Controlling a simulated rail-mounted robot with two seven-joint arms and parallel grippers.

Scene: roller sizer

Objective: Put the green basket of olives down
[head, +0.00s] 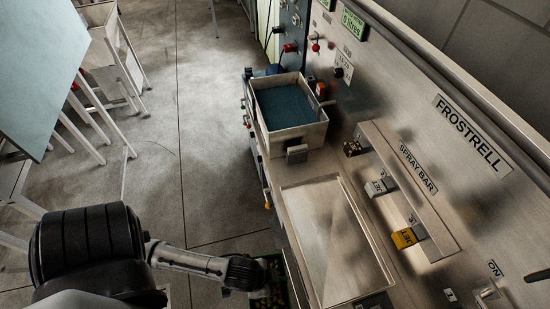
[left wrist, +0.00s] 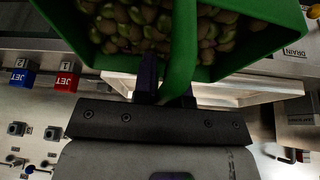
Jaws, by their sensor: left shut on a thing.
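The green basket (left wrist: 255,62) is full of brown-green olives (left wrist: 135,28) and fills the top of the left wrist view. In the head view only part of its green rim (head: 292,286) and some olives (head: 274,275) show at the bottom edge, beside my left wrist. My left gripper (left wrist: 158,82) is shut on the basket's green handle (left wrist: 184,45). The basket's underside is hidden, so I cannot tell whether it touches anything. My right gripper is in neither view.
A steel machine has an empty, shallow rectangular tray (head: 330,240) right of the basket. Behind it stands a bin with blue contents (head: 285,105). The spray bar (head: 410,185) carries blocks, one yellow (head: 404,238). A pale table (head: 35,60) stands at left; the floor between is clear.

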